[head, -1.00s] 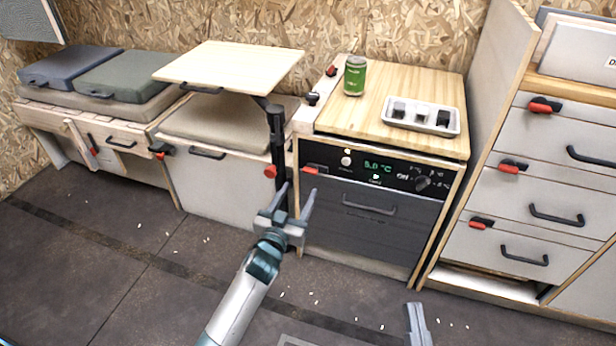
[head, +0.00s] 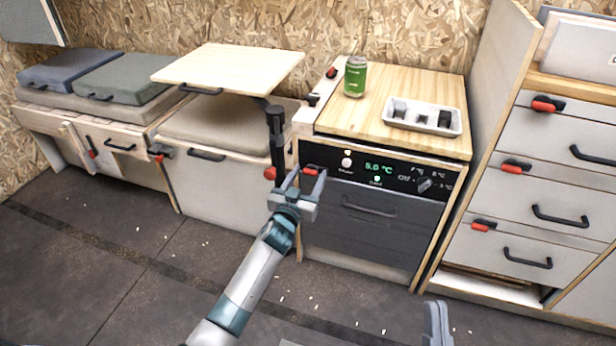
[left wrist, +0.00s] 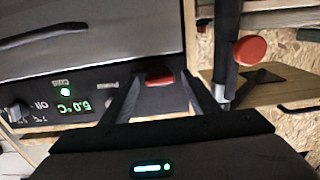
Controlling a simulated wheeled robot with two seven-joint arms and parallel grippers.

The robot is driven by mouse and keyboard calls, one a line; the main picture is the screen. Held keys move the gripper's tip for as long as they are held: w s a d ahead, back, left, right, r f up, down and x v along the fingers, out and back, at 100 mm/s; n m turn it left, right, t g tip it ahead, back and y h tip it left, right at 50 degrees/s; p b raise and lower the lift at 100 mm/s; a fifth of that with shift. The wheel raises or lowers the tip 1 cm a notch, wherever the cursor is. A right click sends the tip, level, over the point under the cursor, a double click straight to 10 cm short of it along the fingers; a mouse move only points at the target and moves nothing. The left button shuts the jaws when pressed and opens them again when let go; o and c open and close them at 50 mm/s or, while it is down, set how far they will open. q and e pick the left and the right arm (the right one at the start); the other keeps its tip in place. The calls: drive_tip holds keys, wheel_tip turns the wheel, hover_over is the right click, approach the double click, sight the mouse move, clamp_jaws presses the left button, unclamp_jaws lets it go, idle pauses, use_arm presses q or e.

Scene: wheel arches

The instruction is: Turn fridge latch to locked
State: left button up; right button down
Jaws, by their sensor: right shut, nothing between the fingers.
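The fridge (head: 365,228) has a dark front with a lit panel showing 5.0 °C. My right gripper (head: 437,322) is shut and empty, low in front of the fridge.
A black table post with a red knob (head: 270,173) stands just left of my left gripper and carries a wooden tabletop (head: 228,68). A green can (head: 355,78) and a white tray (head: 424,128) stand on the fridge counter. Drawers with red latches are at right.

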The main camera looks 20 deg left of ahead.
use_arm(q)
drive_tip(key=c, duration=1)
